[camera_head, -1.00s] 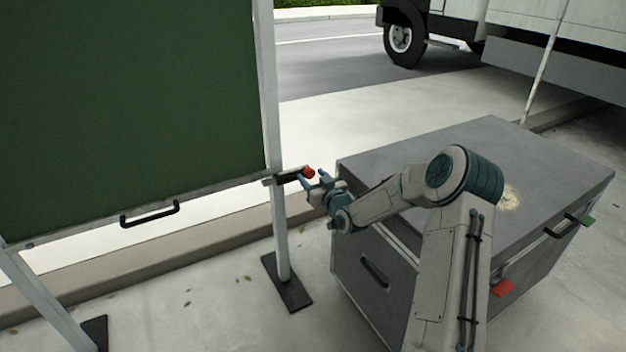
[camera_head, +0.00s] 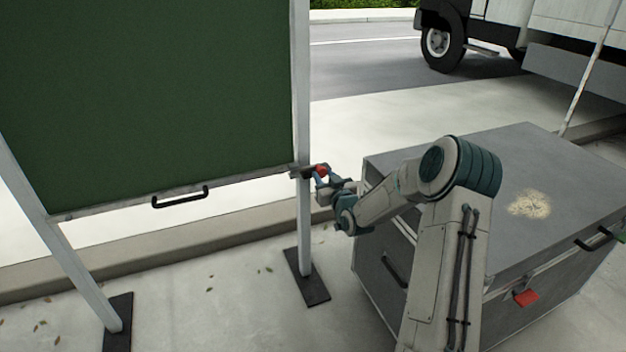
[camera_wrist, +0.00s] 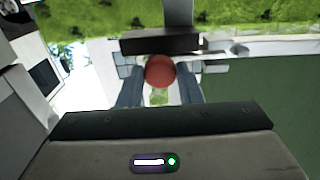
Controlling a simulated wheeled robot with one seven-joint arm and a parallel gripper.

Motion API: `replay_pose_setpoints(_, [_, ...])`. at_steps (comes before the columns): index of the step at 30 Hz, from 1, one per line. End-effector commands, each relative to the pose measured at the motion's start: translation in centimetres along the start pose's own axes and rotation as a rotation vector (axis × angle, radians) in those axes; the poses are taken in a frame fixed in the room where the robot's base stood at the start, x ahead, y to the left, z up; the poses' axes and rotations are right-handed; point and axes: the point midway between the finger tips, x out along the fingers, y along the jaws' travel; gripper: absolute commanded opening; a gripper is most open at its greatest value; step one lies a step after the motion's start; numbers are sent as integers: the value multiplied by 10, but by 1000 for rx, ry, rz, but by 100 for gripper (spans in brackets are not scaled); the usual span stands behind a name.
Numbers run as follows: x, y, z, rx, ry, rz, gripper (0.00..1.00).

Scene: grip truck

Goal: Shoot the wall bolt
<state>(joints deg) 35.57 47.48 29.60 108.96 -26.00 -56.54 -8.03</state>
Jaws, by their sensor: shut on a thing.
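The wall bolt (camera_head: 305,170) is a dark bar on the right-hand post of the green panel, near the panel's lower right corner. Its red knob (camera_head: 320,169) is close to the right side of the post. My gripper (camera_head: 322,178) reaches the knob from the right. In the wrist view the round red knob (camera_wrist: 160,71) sits between the two fingers of my gripper (camera_wrist: 160,88), which are shut on it. A black bar (camera_wrist: 160,42) of the bolt lies just beyond the knob.
A large grey case (camera_head: 470,205) stands under and right of my arm. The green panel (camera_head: 160,90) has a black handle (camera_head: 181,197) below it. The post's dark foot plate (camera_head: 307,277) is on the pavement. A truck (camera_head: 480,40) stands behind on the road.

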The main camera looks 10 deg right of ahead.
Motion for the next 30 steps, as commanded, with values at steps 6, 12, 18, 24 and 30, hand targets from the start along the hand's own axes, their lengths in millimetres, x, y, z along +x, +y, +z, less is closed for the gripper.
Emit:
replay_pose_setpoints(6, [-1,-4,1,2,-3,-8,0])
replay_pose_setpoints(12, [0,-6,1,3,-3,-11,54])
replay_pose_setpoints(18, [-1,-3,1,2,-2,-5,54])
replay_pose_setpoints(24, [-10,-2,0,1,-2,-4,54])
replay_pose_setpoints(30, [-45,-3,-2,1,-5,-6,54])
